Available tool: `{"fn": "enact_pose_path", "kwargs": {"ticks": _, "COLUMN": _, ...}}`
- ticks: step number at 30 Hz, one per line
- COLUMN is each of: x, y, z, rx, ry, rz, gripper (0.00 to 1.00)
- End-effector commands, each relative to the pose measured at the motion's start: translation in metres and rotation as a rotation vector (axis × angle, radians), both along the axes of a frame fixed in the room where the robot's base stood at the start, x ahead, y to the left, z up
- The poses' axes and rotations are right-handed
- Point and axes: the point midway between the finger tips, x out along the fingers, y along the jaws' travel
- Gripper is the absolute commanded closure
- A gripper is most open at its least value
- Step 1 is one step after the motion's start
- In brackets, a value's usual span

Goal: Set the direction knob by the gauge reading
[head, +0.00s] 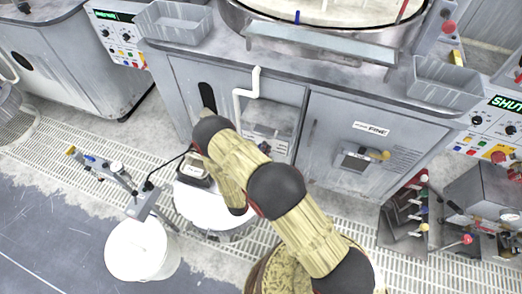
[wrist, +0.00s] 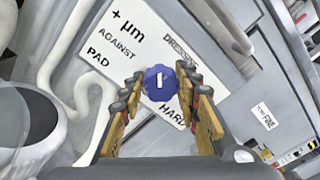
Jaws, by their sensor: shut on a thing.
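A blue knob (wrist: 158,84) with a short white line on its face shows in the wrist view. Its line runs roughly up and down in the picture. My gripper (wrist: 164,88) has its yellow-and-black fingers on either side of the knob, shut on it. Behind it is a white label plate (wrist: 126,42) reading "+ µm", "AGAINST", "PAD", "DRESSING" and "HARD"; my fingers and the knob hide part of it. In the head view my arm hides the gripper and the knob. A small dark device with a pale face (head: 194,170), perhaps the gauge, sits on a white round lid; its reading is too small.
A grey cabinet (head: 330,150) with a "FINE" label and a white bent pipe (head: 248,84) stand ahead. A white bucket (head: 142,250) stands at lower left. A stepped rack (head: 405,215) with coloured knobs is at right. Grey trays (head: 175,24) sit on the machine top.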

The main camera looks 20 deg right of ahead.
Motion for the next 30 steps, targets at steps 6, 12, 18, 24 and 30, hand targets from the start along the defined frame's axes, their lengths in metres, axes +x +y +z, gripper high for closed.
{"fn": "enact_pose_path", "kwargs": {"ticks": 6, "x": 0.0007, "y": 0.0007, "z": 0.0001, "rx": -0.005, "ry": 0.004, "rz": 0.001, "gripper": 0.93}}
{"fn": "enact_pose_path", "kwargs": {"ticks": 12, "x": 0.0008, "y": 0.0008, "z": 0.0001, "rx": -0.004, "ry": 0.002, "rz": 0.002, "gripper": 0.68}}
{"fn": "enact_pose_path", "kwargs": {"ticks": 18, "x": 0.0005, "y": 0.0006, "z": 0.0001, "rx": -0.004, "ry": 0.003, "rz": 0.001, "gripper": 0.56}}
{"fn": "enact_pose_path", "kwargs": {"ticks": 24, "x": 0.0002, "y": 0.0003, "z": 0.0, "rx": -0.004, "ry": 0.003, "rz": 0.001, "gripper": 0.49}}
{"fn": "enact_pose_path", "kwargs": {"ticks": 30, "x": -0.0002, "y": 0.0005, "z": 0.0, "rx": -0.004, "ry": 0.003, "rz": 0.001, "gripper": 0.49}}
